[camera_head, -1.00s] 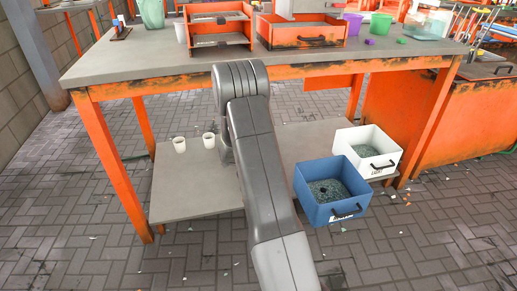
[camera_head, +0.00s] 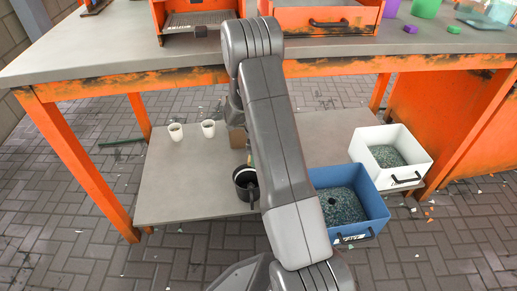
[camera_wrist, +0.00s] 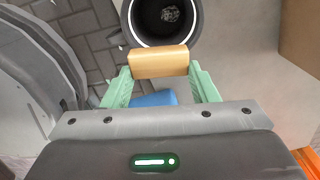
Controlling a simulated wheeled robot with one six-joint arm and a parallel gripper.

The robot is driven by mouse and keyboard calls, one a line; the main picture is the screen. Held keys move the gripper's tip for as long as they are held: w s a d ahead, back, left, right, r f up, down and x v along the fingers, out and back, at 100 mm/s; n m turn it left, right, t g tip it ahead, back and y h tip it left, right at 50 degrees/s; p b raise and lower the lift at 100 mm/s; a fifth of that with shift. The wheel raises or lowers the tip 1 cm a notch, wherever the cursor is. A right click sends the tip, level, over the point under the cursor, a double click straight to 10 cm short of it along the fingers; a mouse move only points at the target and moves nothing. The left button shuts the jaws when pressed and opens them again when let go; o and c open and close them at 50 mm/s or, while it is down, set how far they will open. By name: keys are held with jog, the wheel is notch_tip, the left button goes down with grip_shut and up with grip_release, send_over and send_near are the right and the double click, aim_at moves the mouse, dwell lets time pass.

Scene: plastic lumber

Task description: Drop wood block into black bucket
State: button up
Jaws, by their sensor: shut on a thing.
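The wood block (camera_wrist: 158,65) is light tan and sits crosswise between the green fingertips of my gripper (camera_wrist: 162,76), which is shut on it. The black bucket (camera_wrist: 133,27) is just beyond the block in the wrist view; its open mouth with a pale rim shows, with a greyish patch at the bottom. The block overlaps the bucket's near edge in the picture; the height between them cannot be told. In the head view the bucket (camera_head: 241,186) stands on the low grey shelf, partly hidden behind my arm.
Two white cups (camera_head: 176,132) stand left on the shelf (camera_head: 175,190). A brown box (camera_head: 237,139) is behind the bucket. A blue bin (camera_head: 373,205) and a white bin (camera_head: 425,167) stand right. The orange-framed tabletop (camera_head: 110,50) overhangs the shelf.

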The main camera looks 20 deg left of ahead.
notch_tip(320, 180, down, 6)
jog(key=b, duration=0.3)
jog(key=shift+r+b, duration=0.15)
jog(key=shift+b, duration=0.15)
jog(key=o, duration=1)
jog(key=shift+o, duration=0.2)
